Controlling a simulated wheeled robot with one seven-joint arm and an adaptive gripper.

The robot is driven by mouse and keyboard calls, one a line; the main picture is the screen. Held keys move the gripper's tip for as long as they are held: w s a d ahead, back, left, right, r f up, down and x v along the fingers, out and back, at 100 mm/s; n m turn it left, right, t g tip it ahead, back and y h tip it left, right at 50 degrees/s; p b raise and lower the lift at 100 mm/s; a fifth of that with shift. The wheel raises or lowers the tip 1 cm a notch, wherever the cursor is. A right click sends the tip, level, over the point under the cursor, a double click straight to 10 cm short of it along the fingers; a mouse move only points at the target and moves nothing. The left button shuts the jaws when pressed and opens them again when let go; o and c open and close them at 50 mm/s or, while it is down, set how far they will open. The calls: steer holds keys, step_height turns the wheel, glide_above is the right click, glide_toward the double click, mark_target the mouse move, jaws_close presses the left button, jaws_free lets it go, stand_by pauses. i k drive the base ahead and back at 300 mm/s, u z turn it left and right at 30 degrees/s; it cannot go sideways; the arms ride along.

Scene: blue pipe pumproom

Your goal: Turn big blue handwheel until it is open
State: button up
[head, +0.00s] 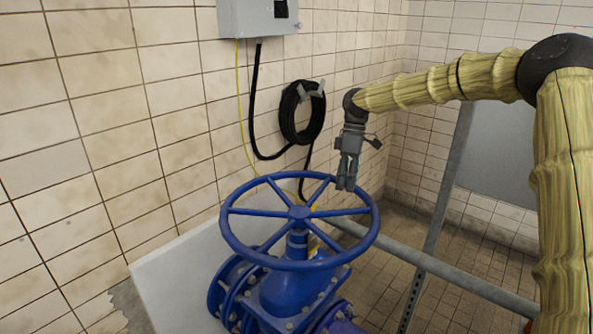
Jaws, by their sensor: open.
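The big blue handwheel (232,240) lies roughly flat on top of a blue valve body (290,295) at the lower middle of the head view. It has a thick rim, several spokes and a central hub. My gripper (346,184) hangs from the arm, fingers pointing down, over the far right part of the wheel. The gripper is open and holds nothing that I can see. Its fingertips overlap the wheel's far rim area in the picture; I cannot tell whether they touch it.
A grey box (255,18) hangs on the tiled wall with a black cable and a yellow wire below. A coiled black hose (290,115) hangs on the wall behind the wheel. A grey metal rail (455,275) runs to the right of the valve. A pale panel (175,275) stands at left.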

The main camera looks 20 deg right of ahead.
mark_target(299, 216)
steer(key=i, duration=1)
